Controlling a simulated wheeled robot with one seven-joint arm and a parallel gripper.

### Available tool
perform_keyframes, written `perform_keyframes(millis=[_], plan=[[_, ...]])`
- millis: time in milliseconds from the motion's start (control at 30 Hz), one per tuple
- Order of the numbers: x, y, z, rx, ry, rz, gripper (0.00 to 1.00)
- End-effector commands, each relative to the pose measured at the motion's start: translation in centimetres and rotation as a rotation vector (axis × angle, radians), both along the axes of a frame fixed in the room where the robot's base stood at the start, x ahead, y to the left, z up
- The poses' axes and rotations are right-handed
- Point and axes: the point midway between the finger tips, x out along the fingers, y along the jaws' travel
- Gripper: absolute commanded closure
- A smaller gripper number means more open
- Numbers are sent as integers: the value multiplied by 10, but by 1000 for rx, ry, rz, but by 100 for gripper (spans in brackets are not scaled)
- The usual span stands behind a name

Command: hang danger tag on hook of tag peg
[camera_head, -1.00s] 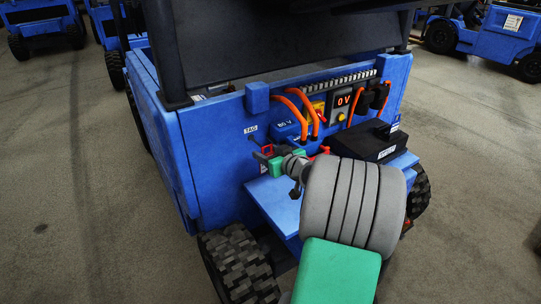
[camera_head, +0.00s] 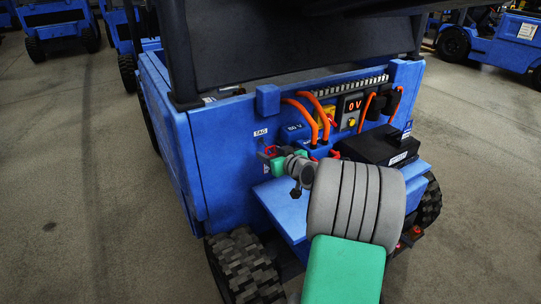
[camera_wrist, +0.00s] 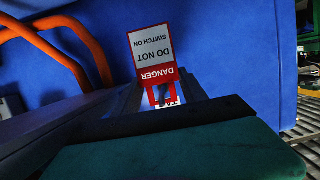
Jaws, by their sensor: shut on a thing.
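The danger tag (camera_wrist: 152,50) is a red and white plate, its print upside down in the wrist view. A red open frame (camera_wrist: 152,97) extends from its printed part. My gripper (camera_wrist: 165,90) is shut on the tag, with its dark fingers at the frame end. In the head view, my gripper (camera_head: 270,157) holds the red tag (camera_head: 271,150) close to the blue panel, just below the white TAG label (camera_head: 260,133). The tag peg and its hook are not clear; a small dark shape shows within the red frame. I cannot tell whether the frame is around the hook.
Orange cables (camera_head: 318,112) and a 0 V display (camera_head: 354,106) are right of my gripper. A black box (camera_head: 378,147) sits on the blue ledge (camera_head: 280,195). The panel left of the TAG label is clear.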

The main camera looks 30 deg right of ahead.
Motion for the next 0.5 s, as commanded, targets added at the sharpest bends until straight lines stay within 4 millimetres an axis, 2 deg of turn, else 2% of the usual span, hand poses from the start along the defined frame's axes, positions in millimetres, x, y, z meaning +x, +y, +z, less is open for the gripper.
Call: perform_keyframes(millis=[300,333,500], plan=[[0,0,0,0,0,0,88],[0,0,0,0,0,0,49],[0,0,0,0,0,0,35]])
